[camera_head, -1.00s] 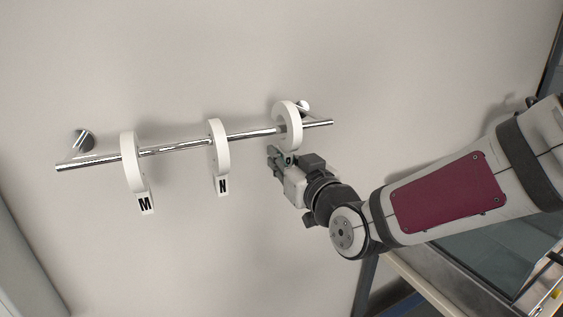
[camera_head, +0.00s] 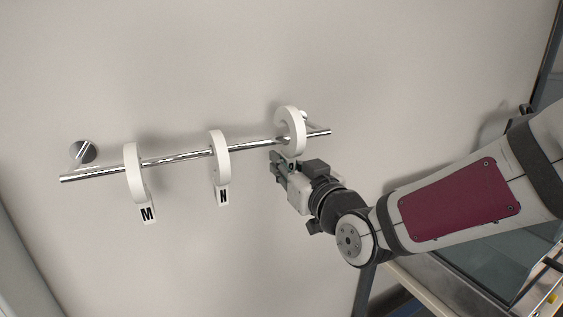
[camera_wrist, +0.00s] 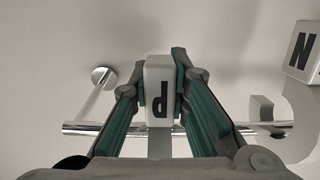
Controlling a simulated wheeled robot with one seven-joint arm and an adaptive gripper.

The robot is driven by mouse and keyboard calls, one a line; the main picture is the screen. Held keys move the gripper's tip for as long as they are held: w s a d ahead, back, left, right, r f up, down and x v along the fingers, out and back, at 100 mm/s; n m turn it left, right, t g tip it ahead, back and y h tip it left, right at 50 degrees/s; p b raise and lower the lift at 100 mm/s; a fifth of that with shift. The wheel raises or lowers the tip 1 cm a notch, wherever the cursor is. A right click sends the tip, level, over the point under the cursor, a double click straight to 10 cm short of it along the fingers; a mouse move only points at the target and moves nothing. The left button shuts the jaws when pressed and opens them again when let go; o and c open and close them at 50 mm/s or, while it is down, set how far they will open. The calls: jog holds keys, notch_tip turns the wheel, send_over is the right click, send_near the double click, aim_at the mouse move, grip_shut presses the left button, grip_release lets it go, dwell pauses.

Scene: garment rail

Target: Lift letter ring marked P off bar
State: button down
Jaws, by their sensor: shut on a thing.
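The white letter ring marked P (camera_head: 291,121) hangs around the chrome bar (camera_head: 180,157) near its right end in the head view. In the wrist view its tag with the letter P (camera_wrist: 159,92) sits between the green-padded fingers. My gripper (camera_head: 282,166) is shut on the tag, below the bar. The bar also crosses the lower part of the wrist view (camera_wrist: 262,126). The ring part is mostly hidden behind the tag and gripper there. In the head view the gripper covers the tag.
Rings marked N (camera_head: 221,160) and M (camera_head: 134,175) hang on the bar to the left, apart from my gripper. N also shows at the wrist view's right edge (camera_wrist: 302,50). Wall mounts (camera_head: 83,152) hold the bar. A bench (camera_head: 460,265) stands at lower right.

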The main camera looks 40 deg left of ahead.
jog(key=shift+p+v, duration=0.8)
jog(key=shift+v, duration=2)
jog(key=shift+d, duration=0.1)
jog(key=p+v, duration=0.4)
jog(key=v, duration=0.8)
jog(key=shift+f, duration=0.1)
